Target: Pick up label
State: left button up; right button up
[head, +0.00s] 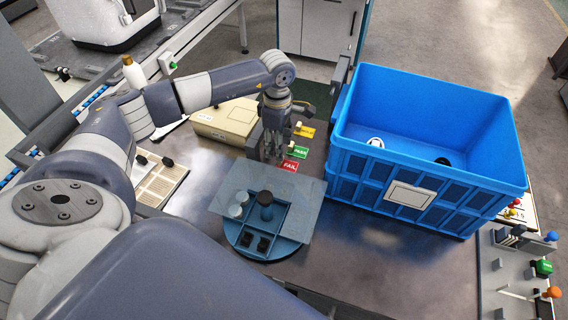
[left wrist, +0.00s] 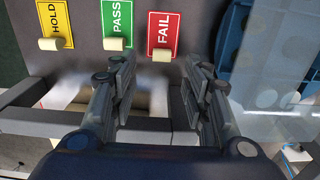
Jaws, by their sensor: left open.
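Three label cards lie in a row on the table by my left gripper (head: 270,155): a yellow HOLD label (head: 306,131), a green PASS label (head: 299,151) and a red FAIL label (head: 290,165). In the left wrist view the HOLD label (left wrist: 56,22), PASS label (left wrist: 117,20) and FAIL label (left wrist: 164,34) each have a small cream tab at the lower edge. My left gripper (left wrist: 160,68) is open and empty. Its fingertips are to either side of the FAIL label's cream tab (left wrist: 162,55), which is not gripped. My right gripper is not in view.
A blue crate (head: 405,170) holding a white round item and a dark item stands to the right. A round blue turntable (head: 265,248) with small parts and a clear sheet is in front. A beige box (head: 226,119) is behind left. Control buttons (head: 543,267) are at far right.

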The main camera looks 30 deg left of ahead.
aim_at(287, 163)
pick_arm(q)
jog(key=shift+f, duration=0.5)
notch_tip(287, 163, down, 4)
jog(key=b, duration=0.2)
jog(key=shift+s+r+b, duration=0.15)
jog(key=shift+b, duration=0.2)
jog(key=shift+f, duration=0.2)
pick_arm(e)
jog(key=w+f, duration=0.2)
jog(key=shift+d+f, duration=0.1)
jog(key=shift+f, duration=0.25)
pick_arm(q)
jog(key=shift+r, duration=0.1)
jog(key=c, duration=0.8)
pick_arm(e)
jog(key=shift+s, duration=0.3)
